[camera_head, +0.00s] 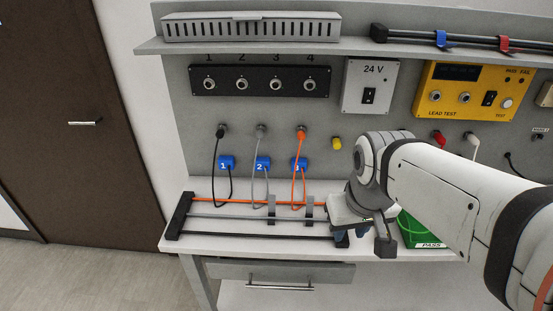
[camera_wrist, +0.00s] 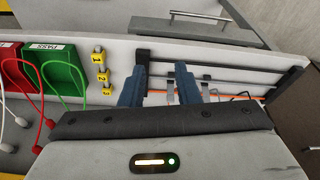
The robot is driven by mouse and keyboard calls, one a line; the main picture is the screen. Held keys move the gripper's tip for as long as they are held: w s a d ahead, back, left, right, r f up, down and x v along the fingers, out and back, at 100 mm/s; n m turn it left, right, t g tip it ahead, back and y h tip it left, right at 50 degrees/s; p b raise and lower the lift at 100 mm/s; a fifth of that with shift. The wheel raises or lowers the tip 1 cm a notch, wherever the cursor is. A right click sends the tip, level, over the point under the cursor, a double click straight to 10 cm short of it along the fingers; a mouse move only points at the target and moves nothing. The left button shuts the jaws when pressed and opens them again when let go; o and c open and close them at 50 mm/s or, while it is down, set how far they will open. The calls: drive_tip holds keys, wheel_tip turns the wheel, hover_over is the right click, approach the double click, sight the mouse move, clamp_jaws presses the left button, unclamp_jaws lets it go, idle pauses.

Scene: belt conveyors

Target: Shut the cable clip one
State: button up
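A cable rack with dark end blocks (camera_head: 178,214) lies on the bench, with orange, grey and black cables strung across it. Two grey cable clips stand on it, a left one (camera_head: 271,208) and a right one (camera_head: 309,208). I see no number on either and cannot tell whether they are open. In the wrist view, parts of the clips show near my fingers (camera_wrist: 171,93). My gripper (camera_wrist: 160,72) is open, its two blue-grey fingers apart with nothing held between them. In the head view, my gripper is at the rack's right end, partly hidden by my arm.
A green PASS bin (camera_head: 412,232) stands right of my gripper, with a red bin (camera_wrist: 18,72) beside it. Yellow number tags (camera_wrist: 102,75) lie near the rack. Blue numbered blocks (camera_head: 263,163) with leads hang behind it. A drawer (camera_head: 280,274) is below the bench.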

drive_tip(key=w+a+n+g, duration=0.1)
drive_tip(key=w+a+n, duration=0.25)
drive_tip(key=w, duration=0.35)
drive_tip(key=w+a+n+g, duration=0.1)
drive_tip(key=w+a+n, duration=0.25)
drive_tip(key=w, duration=0.35)
drive_tip(key=n+g+b, duration=0.1)
drive_tip(key=n+g, duration=0.1)
drive_tip(key=n, duration=0.7)
approach(272, 203)
wheel_tip(272, 203, down, 7)
drive_tip(key=shift+s+r+p, duration=0.1)
drive_tip(key=shift+r+p, duration=0.05)
drive_tip(key=shift+p, duration=0.2)
drive_tip(key=shift+c, duration=0.3)
clamp_jaws()
drive_tip(key=shift+d, duration=0.2)
drive_tip(key=shift+a+b, duration=0.1)
drive_tip(key=shift+b, duration=0.25)
